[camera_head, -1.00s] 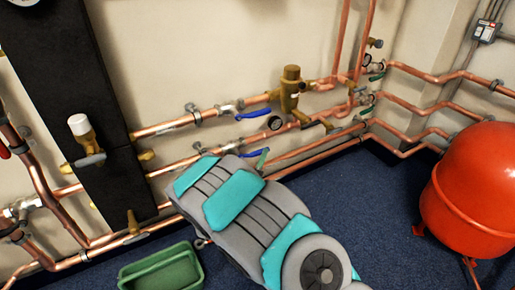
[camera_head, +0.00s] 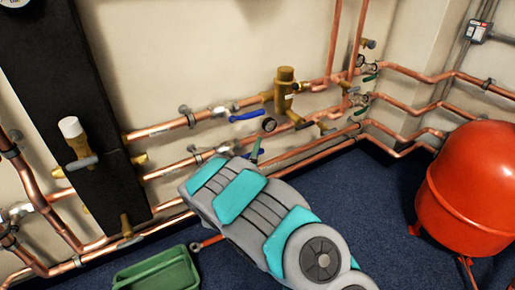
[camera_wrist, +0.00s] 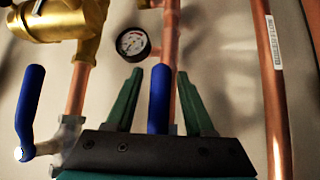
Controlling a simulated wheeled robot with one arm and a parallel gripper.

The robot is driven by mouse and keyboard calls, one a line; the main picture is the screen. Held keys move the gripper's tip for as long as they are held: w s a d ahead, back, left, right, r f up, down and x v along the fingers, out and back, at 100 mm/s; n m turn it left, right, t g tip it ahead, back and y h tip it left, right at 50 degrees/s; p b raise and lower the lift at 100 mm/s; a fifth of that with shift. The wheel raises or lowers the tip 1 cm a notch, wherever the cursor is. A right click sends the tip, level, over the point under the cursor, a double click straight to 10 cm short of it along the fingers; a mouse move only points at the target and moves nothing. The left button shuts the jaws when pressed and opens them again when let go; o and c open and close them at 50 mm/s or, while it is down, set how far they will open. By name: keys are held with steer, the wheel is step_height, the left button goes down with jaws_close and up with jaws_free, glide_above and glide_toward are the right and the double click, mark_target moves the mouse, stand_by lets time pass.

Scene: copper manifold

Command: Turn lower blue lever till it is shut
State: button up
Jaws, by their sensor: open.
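The lower blue lever (camera_wrist: 158,100) stands between my gripper's two green fingers in the wrist view, roughly in line with its copper pipe (camera_wrist: 171,25). My gripper (camera_wrist: 160,85) is open around it, with a finger on each side; I cannot tell whether either touches. In the head view, my gripper (camera_head: 256,150) reaches the middle wall pipe, and its body hides most or all of the lower lever. The upper blue lever (camera_head: 247,116) shows on the pipe above; in the wrist view it is the left blue lever (camera_wrist: 30,110), outside the fingers.
A pressure gauge (camera_wrist: 132,42) sits just beyond the left fingertip. A brass valve (camera_head: 286,88) is on the upper pipe. Another copper pipe (camera_wrist: 272,90) runs right of the fingers. A green bin (camera_head: 157,270) and a red tank (camera_head: 470,190) stand on the blue floor.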

steer(key=shift+w, duration=0.2)
jaws_close()
stand_by(0.4)
stand_by(1.0)
